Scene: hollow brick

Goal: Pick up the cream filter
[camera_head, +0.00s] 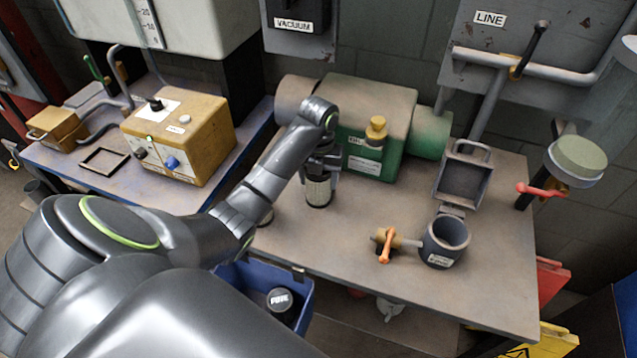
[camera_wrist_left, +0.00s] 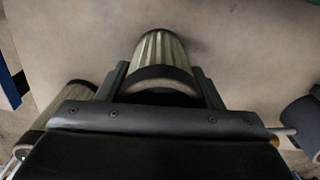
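A cream ridged filter (camera_head: 318,193) with a dark end band stands on the workbench in front of the green machine. In the left wrist view the cream filter (camera_wrist_left: 162,48) lies between the two fingers. My left gripper (camera_head: 321,168) is over its top, with one finger on each side. The fingers look very close to the dark band; I cannot tell whether they press on it. A second, similar ridged filter (camera_wrist_left: 72,108) is at the left in the wrist view; in the head view it is mostly hidden behind my arm. My right gripper is not in view.
The green machine (camera_head: 370,125) with a yellow knob stands just behind the filter. A grey cup (camera_head: 440,255) and an orange-handled valve (camera_head: 387,246) are to the right. A blue bin (camera_head: 240,275) hangs at the front edge. The bench between filter and valve is clear.

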